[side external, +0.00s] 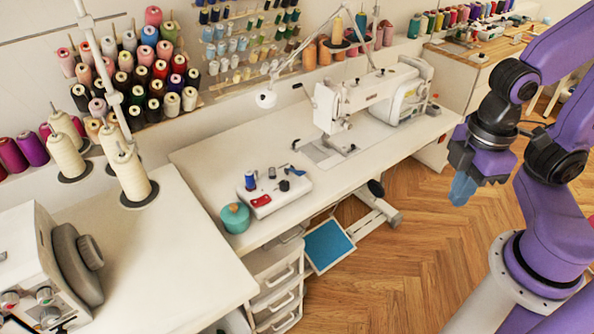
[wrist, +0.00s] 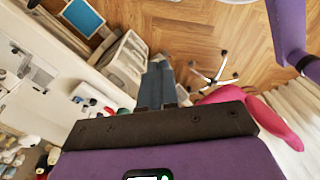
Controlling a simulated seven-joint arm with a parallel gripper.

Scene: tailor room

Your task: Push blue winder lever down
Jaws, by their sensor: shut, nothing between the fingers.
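The bobbin winder (side external: 283,199) is a small white box on the sewing table, with a red switch (side external: 261,200) on its front. A blue thread spool (side external: 250,181) stands at its left end. The blue lever (side external: 296,171) shows at its right rear, small beside a dark knob. My gripper (side external: 461,190) has blue fingers and hangs over the floor, well to the right of the winder and apart from it. In the wrist view its fingers (wrist: 158,66) are together with nothing between them.
A teal round container (side external: 235,218) stands beside the winder at the table's front edge. The sewing machine (side external: 360,98) is behind and right, with a thin lamp arm above. White drawers (side external: 275,287) are below. Open floor lies between the table and my arm.

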